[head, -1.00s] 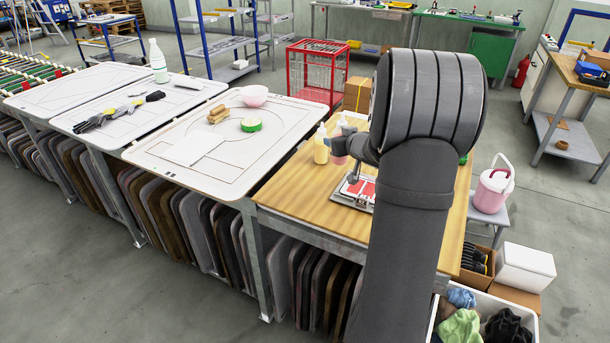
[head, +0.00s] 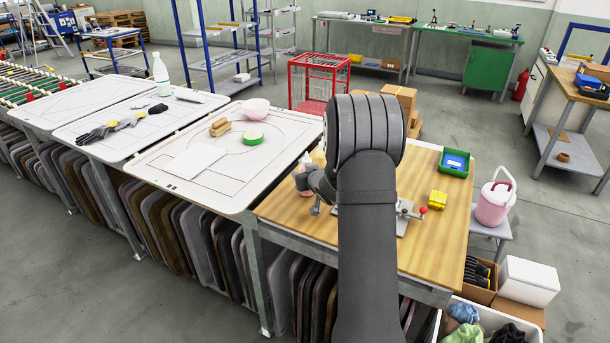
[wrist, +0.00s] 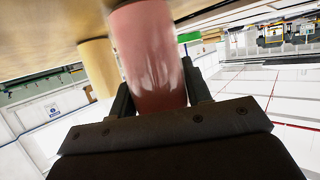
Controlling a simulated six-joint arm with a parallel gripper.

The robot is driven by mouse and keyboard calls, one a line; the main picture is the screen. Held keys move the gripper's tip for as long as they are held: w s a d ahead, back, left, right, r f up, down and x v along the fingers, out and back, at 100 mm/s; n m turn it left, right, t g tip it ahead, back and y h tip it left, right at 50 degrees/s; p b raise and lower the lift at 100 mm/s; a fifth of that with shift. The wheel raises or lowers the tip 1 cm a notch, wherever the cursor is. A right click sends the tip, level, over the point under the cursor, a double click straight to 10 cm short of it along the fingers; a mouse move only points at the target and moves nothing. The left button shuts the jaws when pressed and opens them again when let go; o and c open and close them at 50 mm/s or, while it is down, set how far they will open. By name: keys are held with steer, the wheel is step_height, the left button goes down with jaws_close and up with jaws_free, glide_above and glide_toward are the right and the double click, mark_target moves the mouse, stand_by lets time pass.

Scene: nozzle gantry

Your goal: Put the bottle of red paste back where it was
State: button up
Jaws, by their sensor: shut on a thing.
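The bottle of red paste (wrist: 150,60), a pinkish-red cylinder, fills the middle of the wrist view between the two dark fingers of my gripper (wrist: 157,88). The gripper is shut on it. In the head view the bottle (head: 301,177) shows as a small pink patch at the left edge of the wooden table (head: 345,234), beside my wrist; most of it is hidden. I cannot tell whether its base touches the table. A yellow bottle (wrist: 100,67) stands close behind it in the wrist view; in the head view it is mostly hidden behind my arm.
A metal fixture with a red knob (head: 421,210), a yellow block (head: 437,199) and a green tray (head: 467,163) stand on the table to the right. White panels (head: 178,190) adjoin on the left, holding a pink bowl (head: 256,106). The table's front right is clear.

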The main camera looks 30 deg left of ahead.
steer(key=shift+f, duration=0.15)
steer(key=o, duration=0.7)
steer(key=shift+r, duration=0.2)
steer(key=v, duration=1.2)
steer(key=shift+f, duration=0.1)
